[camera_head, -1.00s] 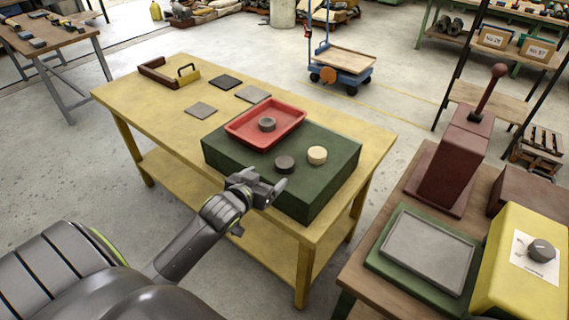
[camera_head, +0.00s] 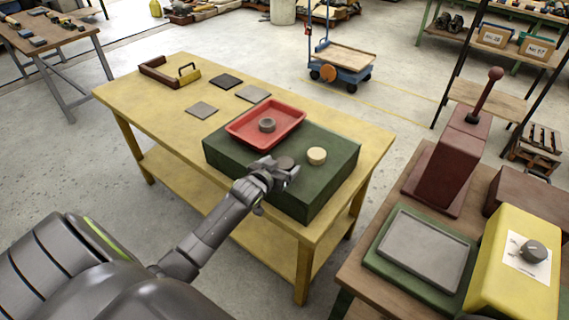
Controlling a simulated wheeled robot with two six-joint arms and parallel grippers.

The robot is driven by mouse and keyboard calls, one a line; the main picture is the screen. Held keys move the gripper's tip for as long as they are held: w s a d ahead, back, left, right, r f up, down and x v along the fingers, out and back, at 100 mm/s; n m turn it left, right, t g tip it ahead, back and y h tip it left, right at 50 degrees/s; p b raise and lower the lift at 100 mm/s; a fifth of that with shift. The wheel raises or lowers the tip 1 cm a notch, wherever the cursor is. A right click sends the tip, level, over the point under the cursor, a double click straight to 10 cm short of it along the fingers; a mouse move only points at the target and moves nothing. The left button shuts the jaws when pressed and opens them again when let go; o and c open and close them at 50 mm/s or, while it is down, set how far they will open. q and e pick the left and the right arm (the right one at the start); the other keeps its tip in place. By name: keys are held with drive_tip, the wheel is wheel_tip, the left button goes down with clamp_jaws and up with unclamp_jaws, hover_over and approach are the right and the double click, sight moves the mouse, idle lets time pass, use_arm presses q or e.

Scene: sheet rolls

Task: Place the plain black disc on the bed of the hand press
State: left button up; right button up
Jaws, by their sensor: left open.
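A plain dark disc (camera_head: 285,161) lies on the green block (camera_head: 240,162) on the yellow table. My left gripper (camera_head: 281,172) is open and reaches over the block's near edge, right at this disc, hiding its near part. I cannot tell whether the fingers touch it. A cream disc (camera_head: 317,156) lies just to its right, and another dark disc (camera_head: 267,125) sits in the red tray (camera_head: 293,112). The maroon hand press (camera_head: 452,160) with its raised lever stands on the right bench; its low base shows bare at the front. My right gripper is out of view.
On the right bench are a green-framed grey plate (camera_head: 422,248) and a yellow box (camera_head: 515,275) with a dark knob. Flat grey plates (camera_head: 202,110) and a brown-yellow holder (camera_head: 170,74) lie on the yellow table's far part. Floor separates table and bench.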

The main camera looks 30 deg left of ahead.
use_arm(q)
drive_tip(key=shift+w+f, duration=0.25)
drive_tip(key=shift+w, duration=0.45)
drive_tip(key=c, duration=1.2)
drive_tip(key=shift+o, duration=0.2)
drive_tip(key=shift+r, duration=0.1)
